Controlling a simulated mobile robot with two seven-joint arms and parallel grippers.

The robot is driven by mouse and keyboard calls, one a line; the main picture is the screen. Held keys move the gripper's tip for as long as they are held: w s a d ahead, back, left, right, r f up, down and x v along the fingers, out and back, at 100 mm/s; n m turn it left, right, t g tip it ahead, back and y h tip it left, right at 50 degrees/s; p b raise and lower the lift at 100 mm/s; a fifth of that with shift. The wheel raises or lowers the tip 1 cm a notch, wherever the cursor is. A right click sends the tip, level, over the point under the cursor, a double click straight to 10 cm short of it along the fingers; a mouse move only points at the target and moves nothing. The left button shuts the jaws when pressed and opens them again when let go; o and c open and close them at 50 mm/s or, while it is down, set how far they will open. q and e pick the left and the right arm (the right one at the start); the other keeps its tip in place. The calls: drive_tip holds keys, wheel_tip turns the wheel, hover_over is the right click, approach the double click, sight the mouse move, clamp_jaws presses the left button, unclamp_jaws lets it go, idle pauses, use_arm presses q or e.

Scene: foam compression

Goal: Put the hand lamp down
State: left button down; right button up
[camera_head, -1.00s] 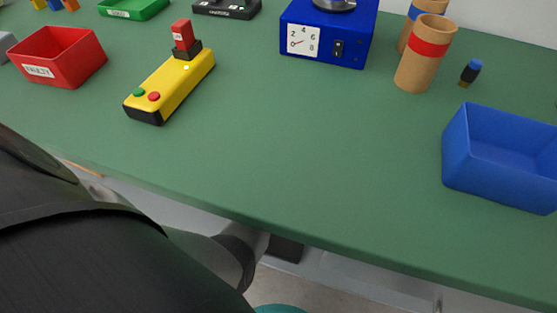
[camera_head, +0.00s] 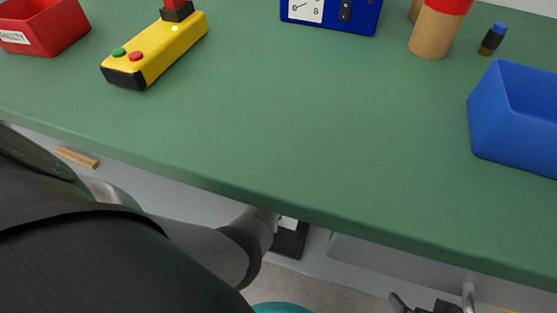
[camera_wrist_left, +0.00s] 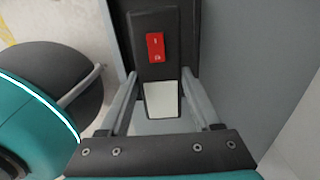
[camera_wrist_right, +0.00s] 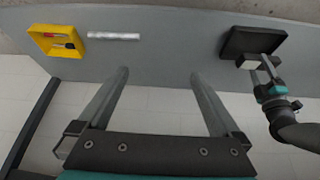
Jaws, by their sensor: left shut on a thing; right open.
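My left gripper (camera_wrist_left: 160,88) is shut on what looks like the hand lamp (camera_wrist_left: 162,101), a dark body with a red switch and a pale end between the fingers. The lamp is at a black square tray or holder (camera_wrist_right: 265,39) below the bench top; whether it rests there is unclear.
The green bench top (camera_head: 300,130) holds a yellow control box (camera_head: 160,48), a red bin (camera_head: 45,30), a blue device (camera_head: 335,12), a cardboard tube (camera_head: 436,35) and a blue bin (camera_head: 520,120). A yellow holder (camera_wrist_right: 57,40) is left of the black tray. The bench's middle is clear.

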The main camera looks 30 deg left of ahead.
use_arm(q)
wheel_tip(320, 180, down, 4)
drive_tip(key=b, duration=0.2)
drive_tip(key=shift+r+b, duration=0.1)
drive_tip(key=shift+b, duration=0.2)
drive_tip(key=shift+f, duration=0.25)
drive_tip(key=shift+f+b, duration=0.35)
drive_tip(key=shift+b, duration=0.2)
drive_tip(key=shift+f+b, duration=0.35)
drive_tip(key=shift+f, duration=0.1)
drive_tip(key=shift+f+b, duration=0.35)
drive_tip(key=shift+f, duration=0.05)
drive_tip(key=shift+f+b, duration=0.5)
drive_tip(key=shift+f, duration=0.15)
use_arm(e)
drive_tip(key=w+a+r+t+y, duration=0.2)
drive_tip(key=a+t, duration=0.3)
drive_tip(key=w+a+r+t+y, duration=0.1)
drive_tip(key=w+a+t+y, duration=0.1)
drive_tip(key=a+t, duration=0.3)
drive_tip(key=shift+a+r+t+y, duration=0.25)
drive_tip(key=shift+r+t+y, duration=0.2)
drive_tip(key=shift+y, duration=0.25)
use_arm(q)
drive_tip(key=shift+f, duration=0.15)
